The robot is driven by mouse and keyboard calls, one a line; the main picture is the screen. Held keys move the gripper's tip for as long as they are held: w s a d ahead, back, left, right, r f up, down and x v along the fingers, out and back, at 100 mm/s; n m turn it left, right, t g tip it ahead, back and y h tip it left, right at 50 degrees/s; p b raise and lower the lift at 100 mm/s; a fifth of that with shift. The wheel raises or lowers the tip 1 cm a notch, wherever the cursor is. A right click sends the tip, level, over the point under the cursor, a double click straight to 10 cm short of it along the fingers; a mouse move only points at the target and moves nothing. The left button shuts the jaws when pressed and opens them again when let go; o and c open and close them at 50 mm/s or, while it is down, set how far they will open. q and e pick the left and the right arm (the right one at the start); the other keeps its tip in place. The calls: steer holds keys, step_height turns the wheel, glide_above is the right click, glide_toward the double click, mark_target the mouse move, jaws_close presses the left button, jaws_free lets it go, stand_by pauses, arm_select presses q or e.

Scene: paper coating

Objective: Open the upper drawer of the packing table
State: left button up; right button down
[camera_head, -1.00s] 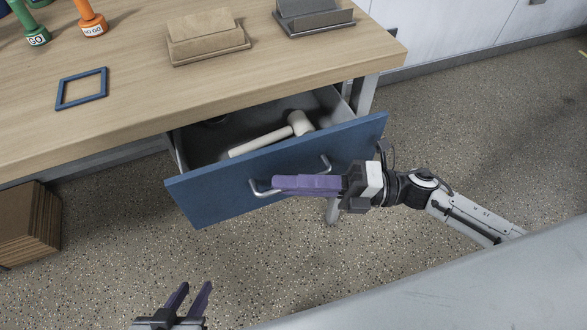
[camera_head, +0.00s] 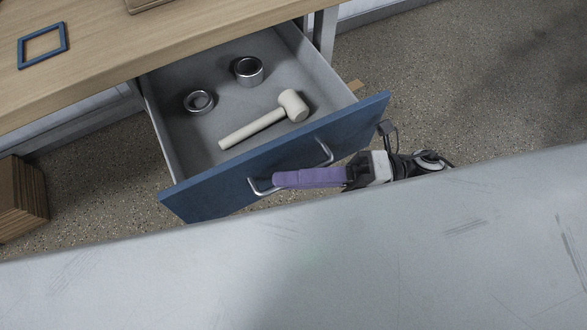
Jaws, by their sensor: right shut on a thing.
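The upper drawer (camera_head: 215,128) of the packing table (camera_head: 110,62) is pulled well out, and its grey inside shows. Its blue front (camera_head: 225,195) carries a curved metal handle (camera_head: 325,152). My right gripper (camera_head: 285,179) comes in from the right, its purple fingers shut on the handle near the handle's left end. A white mallet (camera_head: 262,120) lies in the drawer, with two metal ring-like parts (camera_head: 248,70) behind it. My left gripper is out of view.
A large grey surface (camera_head: 300,265) fills the lower part of the view, close to the drawer front. A blue frame (camera_head: 43,45) lies on the tabletop. Stacked brown cardboard (camera_head: 20,200) stands on the floor at the left. Speckled floor is clear at the right.

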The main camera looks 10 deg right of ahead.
steer(key=c, duration=1.8)
jaws_free()
steer(key=shift+c, duration=0.2)
steer(key=s+d, duration=0.1)
steer(key=d, duration=0.9)
steer(key=shift+d+f+b, duration=0.15)
steer(key=shift+f+b, duration=0.2)
steer(key=shift+f, duration=0.05)
steer(key=shift+s, duration=0.1)
